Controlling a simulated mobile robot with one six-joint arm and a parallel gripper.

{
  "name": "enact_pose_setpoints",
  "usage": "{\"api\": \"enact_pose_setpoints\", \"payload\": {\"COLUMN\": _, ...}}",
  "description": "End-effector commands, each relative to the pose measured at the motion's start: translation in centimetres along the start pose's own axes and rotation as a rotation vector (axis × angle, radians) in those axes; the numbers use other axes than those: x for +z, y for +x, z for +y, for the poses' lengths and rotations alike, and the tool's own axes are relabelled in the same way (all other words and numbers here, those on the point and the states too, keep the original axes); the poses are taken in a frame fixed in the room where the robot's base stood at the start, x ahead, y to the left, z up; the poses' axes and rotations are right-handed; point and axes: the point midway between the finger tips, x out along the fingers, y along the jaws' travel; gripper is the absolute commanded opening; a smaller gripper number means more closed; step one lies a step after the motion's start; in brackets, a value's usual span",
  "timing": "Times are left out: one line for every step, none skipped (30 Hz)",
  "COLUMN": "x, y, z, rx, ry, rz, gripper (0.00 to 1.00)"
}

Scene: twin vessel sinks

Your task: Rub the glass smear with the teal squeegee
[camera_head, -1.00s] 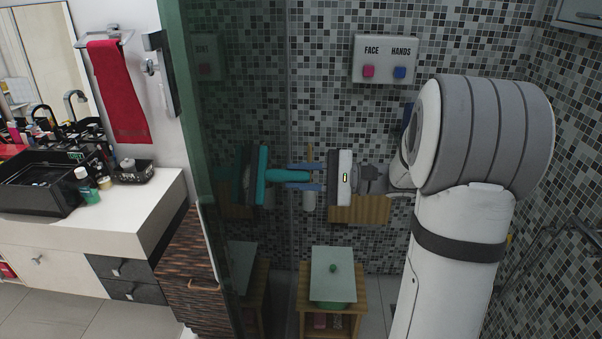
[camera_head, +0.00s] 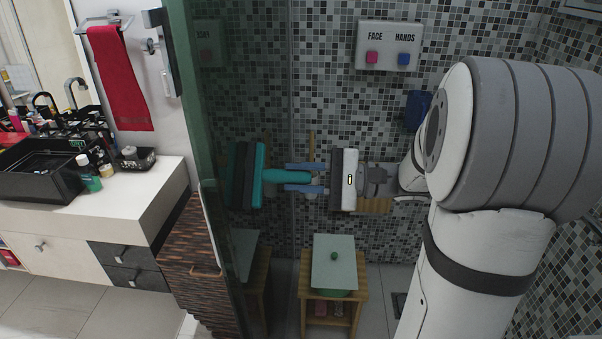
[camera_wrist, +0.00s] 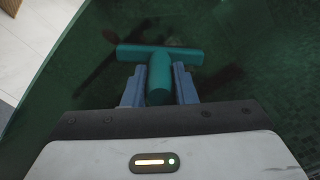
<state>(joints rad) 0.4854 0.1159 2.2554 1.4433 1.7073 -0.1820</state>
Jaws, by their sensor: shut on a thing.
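The teal squeegee (camera_head: 287,176) is held level, its wide head (camera_head: 258,175) upright and facing the green glass panel (camera_head: 203,120) on the left. My gripper (camera_head: 305,177) is shut on its handle from the right, with blue fingers on either side. In the wrist view the fingers (camera_wrist: 160,88) hold the handle (camera_wrist: 160,75), and the crossbar (camera_wrist: 140,52) lies beyond, against dark green glass (camera_wrist: 240,30). I cannot tell whether the head touches the glass. A faint brownish patch (camera_wrist: 176,43) just beyond the crossbar may be the smear; dark reflections make it unclear.
A wooden stool (camera_head: 361,285) with a pale-lidded box (camera_head: 334,262) stands below my gripper. A sign with pink and blue buttons (camera_head: 390,45) is on the tiled wall behind. A white counter (camera_head: 150,185) and a woven cabinet (camera_head: 190,262) are left of the glass.

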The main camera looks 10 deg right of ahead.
Motion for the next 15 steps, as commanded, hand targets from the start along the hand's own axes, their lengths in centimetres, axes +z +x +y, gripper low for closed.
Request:
{"api": "enact_pose_setpoints", "payload": {"x": 0.2, "y": 0.0, "z": -0.4, "rx": 0.000, "ry": -0.001, "rz": 0.000, "gripper": 0.07}}
{"api": "enact_pose_setpoints", "payload": {"x": 0.4, "y": 0.1, "z": -0.6, "rx": 0.000, "ry": -0.001, "rz": 0.000, "gripper": 0.07}}
{"api": "enact_pose_setpoints", "payload": {"x": 0.5, "y": 0.1, "z": -0.8, "rx": 0.000, "ry": -0.002, "rz": 0.000, "gripper": 0.07}}
{"api": "enact_pose_setpoints", "payload": {"x": 0.7, "y": 0.1, "z": -1.0, "rx": 0.000, "ry": -0.002, "rz": 0.000, "gripper": 0.07}}
{"api": "enact_pose_setpoints", "payload": {"x": 0.7, "y": 0.1, "z": -1.1, "rx": 0.000, "ry": -0.002, "rz": 0.000, "gripper": 0.07}}
{"api": "enact_pose_setpoints", "payload": {"x": 0.8, "y": 0.2, "z": -1.2, "rx": 0.000, "ry": -0.002, "rz": 0.000, "gripper": 0.07}}
{"api": "enact_pose_setpoints", "payload": {"x": 0.8, "y": 0.2, "z": -1.3, "rx": -0.001, "ry": -0.002, "rz": 0.000, "gripper": 0.07}}
{"api": "enact_pose_setpoints", "payload": {"x": 0.7, "y": 0.2, "z": -1.3, "rx": -0.001, "ry": -0.002, "rz": 0.000, "gripper": 0.07}}
{"api": "enact_pose_setpoints", "payload": {"x": 0.6, "y": 0.2, "z": -1.4, "rx": -0.001, "ry": -0.002, "rz": 0.000, "gripper": 0.07}}
{"api": "enact_pose_setpoints", "payload": {"x": 0.4, "y": 0.2, "z": -1.4, "rx": -0.001, "ry": -0.001, "rz": 0.000, "gripper": 0.07}}
{"api": "enact_pose_setpoints", "payload": {"x": 0.1, "y": 0.1, "z": -1.6, "rx": -0.001, "ry": -0.001, "rz": 0.000, "gripper": 0.07}}
{"api": "enact_pose_setpoints", "payload": {"x": -0.1, "y": 0.1, "z": -1.8, "rx": -0.001, "ry": -0.001, "rz": 0.000, "gripper": 0.07}}
{"api": "enact_pose_setpoints", "payload": {"x": -0.4, "y": 0.1, "z": -1.9, "rx": -0.001, "ry": -0.001, "rz": 0.001, "gripper": 0.07}}
{"api": "enact_pose_setpoints", "payload": {"x": -0.6, "y": 0.1, "z": -2.1, "rx": -0.001, "ry": -0.001, "rz": 0.001, "gripper": 0.07}}
{"api": "enact_pose_setpoints", "payload": {"x": -0.9, "y": 0.1, "z": -2.3, "rx": -0.001, "ry": -0.001, "rz": 0.001, "gripper": 0.07}}
